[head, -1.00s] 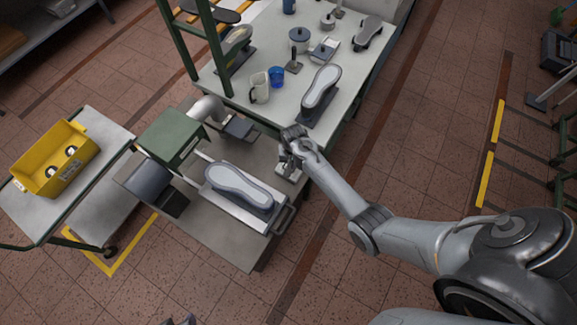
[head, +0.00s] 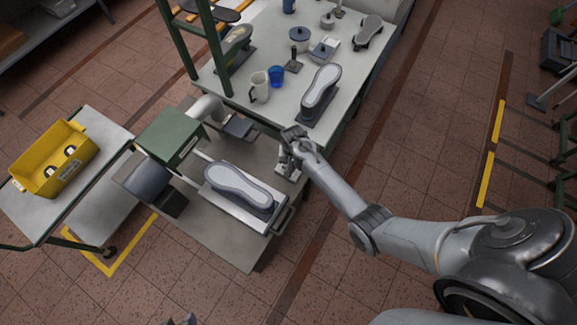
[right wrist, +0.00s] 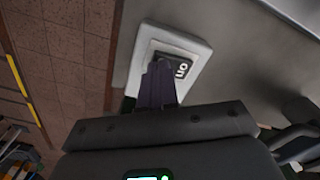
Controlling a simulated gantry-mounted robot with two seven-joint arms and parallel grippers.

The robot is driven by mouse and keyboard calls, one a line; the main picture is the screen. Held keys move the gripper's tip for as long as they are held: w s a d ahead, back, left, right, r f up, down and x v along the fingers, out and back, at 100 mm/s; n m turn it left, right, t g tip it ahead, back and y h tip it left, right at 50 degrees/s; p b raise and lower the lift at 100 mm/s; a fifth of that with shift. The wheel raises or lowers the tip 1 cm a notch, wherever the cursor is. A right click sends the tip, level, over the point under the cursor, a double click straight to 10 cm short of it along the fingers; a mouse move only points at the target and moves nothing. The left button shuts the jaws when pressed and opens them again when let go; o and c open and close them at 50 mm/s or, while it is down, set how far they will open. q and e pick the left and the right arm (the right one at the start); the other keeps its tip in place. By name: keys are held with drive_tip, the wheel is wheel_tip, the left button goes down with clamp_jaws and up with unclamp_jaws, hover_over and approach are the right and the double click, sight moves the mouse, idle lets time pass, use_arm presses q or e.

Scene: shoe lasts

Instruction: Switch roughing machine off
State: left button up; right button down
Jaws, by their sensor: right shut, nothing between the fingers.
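The roughing machine, with a green housing (head: 172,137) and a dark roller (head: 147,180), stands on a grey bench left of my right gripper. Its switch appears in the right wrist view as a pale plate (right wrist: 196,47) with a black rocker (right wrist: 181,68) and white lettering that seems to read ON. My right gripper (head: 288,165) is shut and empty at the bench's right edge. In the wrist view its fingers (right wrist: 158,83) overlap the rocker's lower left; I cannot tell if they touch. Small dark tips at the head view's bottom edge may be my left gripper (head: 181,321); its jaws are unclear.
A shoe last (head: 238,187) lies on the bench close left of my right gripper. Another last (head: 321,87), a blue cup (head: 277,76) and a mug (head: 260,87) stand on the table behind. A yellow bin (head: 54,160) sits on a cart at left.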

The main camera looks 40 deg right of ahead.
drive_tip(key=shift+f, duration=0.45)
idle(0.3)
wheel_tip(320, 180, up, 2)
drive_tip(key=shift+r+p, duration=0.1)
drive_tip(key=shift+p, duration=0.8)
wheel_tip(320, 180, up, 5)
drive_tip(key=p, duration=0.5)
drive_tip(key=shift+p, duration=0.35)
